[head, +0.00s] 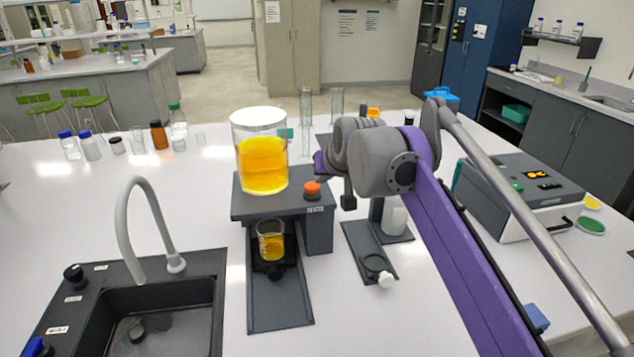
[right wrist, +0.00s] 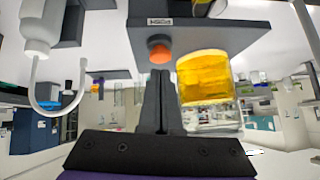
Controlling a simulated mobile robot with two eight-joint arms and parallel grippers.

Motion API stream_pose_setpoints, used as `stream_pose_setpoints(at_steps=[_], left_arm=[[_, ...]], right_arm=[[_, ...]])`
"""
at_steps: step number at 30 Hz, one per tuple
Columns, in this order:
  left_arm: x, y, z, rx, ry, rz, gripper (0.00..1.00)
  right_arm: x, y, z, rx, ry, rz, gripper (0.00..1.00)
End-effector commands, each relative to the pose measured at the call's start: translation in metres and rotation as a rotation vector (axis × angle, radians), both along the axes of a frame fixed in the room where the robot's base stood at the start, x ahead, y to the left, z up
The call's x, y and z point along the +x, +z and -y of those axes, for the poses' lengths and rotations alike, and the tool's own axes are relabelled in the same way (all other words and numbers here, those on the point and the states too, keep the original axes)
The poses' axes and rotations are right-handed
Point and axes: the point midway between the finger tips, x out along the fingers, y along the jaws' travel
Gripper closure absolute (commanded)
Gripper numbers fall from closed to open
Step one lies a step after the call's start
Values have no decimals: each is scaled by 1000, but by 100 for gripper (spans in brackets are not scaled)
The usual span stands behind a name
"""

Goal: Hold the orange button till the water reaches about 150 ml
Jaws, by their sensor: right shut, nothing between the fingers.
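The orange button (head: 312,188) sits on the grey rig (head: 318,232), beside the clear tank of yellow liquid (head: 262,165). The small glass beaker (head: 271,240) stands below the tank, with yellow liquid in its lower part; its graduations are too small to read. My right gripper (head: 323,179) is shut and empty, its fingertips close by the button. In the right wrist view the shut fingers (right wrist: 161,74) point at the orange button (right wrist: 159,50), and I cannot tell whether they touch it. My left gripper is not in view.
A black sink with a grey faucet (head: 129,225) is at the left. A stand with a white bottle (head: 394,220) is right of the rig, near my right arm. A grey instrument (head: 520,195) stands farther right. Bottles line the back left.

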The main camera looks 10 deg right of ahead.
Motion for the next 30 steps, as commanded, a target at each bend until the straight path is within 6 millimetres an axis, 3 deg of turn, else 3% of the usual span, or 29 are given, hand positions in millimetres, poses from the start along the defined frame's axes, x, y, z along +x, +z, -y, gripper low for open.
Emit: stream_pose_setpoints(at_steps=[3,9,30], left_arm=[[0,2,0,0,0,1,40],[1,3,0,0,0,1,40],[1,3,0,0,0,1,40]], right_arm=[[-14,16,3,-1,-2,6,100],[-25,28,5,-1,-2,11,100],[-25,29,5,-1,-2,12,100]])
